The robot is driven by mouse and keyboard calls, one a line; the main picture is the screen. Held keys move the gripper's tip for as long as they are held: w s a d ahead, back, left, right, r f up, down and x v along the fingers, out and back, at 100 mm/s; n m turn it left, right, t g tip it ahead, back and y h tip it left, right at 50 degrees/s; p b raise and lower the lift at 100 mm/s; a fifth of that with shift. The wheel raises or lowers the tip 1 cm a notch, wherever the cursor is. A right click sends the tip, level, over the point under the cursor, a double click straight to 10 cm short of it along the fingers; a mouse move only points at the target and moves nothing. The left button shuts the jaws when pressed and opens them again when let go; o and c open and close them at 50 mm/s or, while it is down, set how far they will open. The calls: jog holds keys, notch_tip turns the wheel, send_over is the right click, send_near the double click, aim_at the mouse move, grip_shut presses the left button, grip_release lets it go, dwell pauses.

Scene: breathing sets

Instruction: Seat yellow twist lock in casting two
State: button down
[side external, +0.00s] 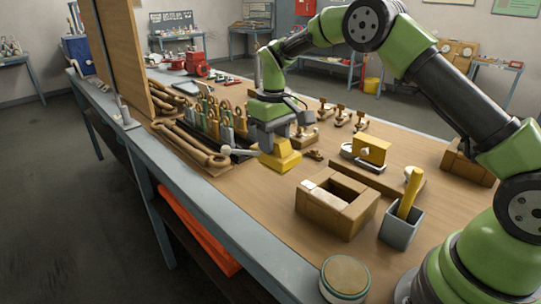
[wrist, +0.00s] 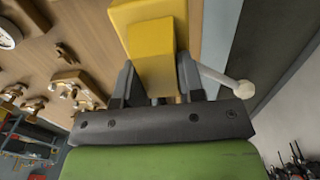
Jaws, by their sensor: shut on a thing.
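My gripper (side external: 270,138) is shut on the yellow twist lock (side external: 280,156), a stepped yellow block. It is held over the left part of the bench; whether its underside touches the bench is unclear. Its lever with a pale knob (side external: 226,149) sticks out to the left. In the wrist view the yellow block (wrist: 152,55) sits between both fingers, and the knob (wrist: 243,88) is at right. An open brown block-shaped casting (side external: 340,208) stands in front, to the right of my gripper. Another brown block (side external: 468,162) is at the far right. No number shows on either.
Another yellow block (side external: 373,149) is on a wooden board in the middle. A grey cup (side external: 400,228) holds a yellow stick, beside a round tin (side external: 344,276). Racked tools (side external: 225,118) stand left of my gripper; small brass pieces (side external: 342,117) are behind. Bare bench lies before the twist lock.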

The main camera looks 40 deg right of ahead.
jog(key=s+d+r, duration=0.4)
jog(key=s+d, duration=0.3)
jog(key=s, duration=0.5)
jog(key=shift+s+d+r, duration=0.15)
jog(key=shift+s+d, duration=0.1)
jog(key=shift+s, duration=0.1)
jog(key=shift+f, duration=2.9)
jog(key=shift+f, duration=2)
jog(key=c, duration=0.6)
grip_release()
jog(key=shift+c, duration=0.2)
notch_tip(320, 180, up, 10)
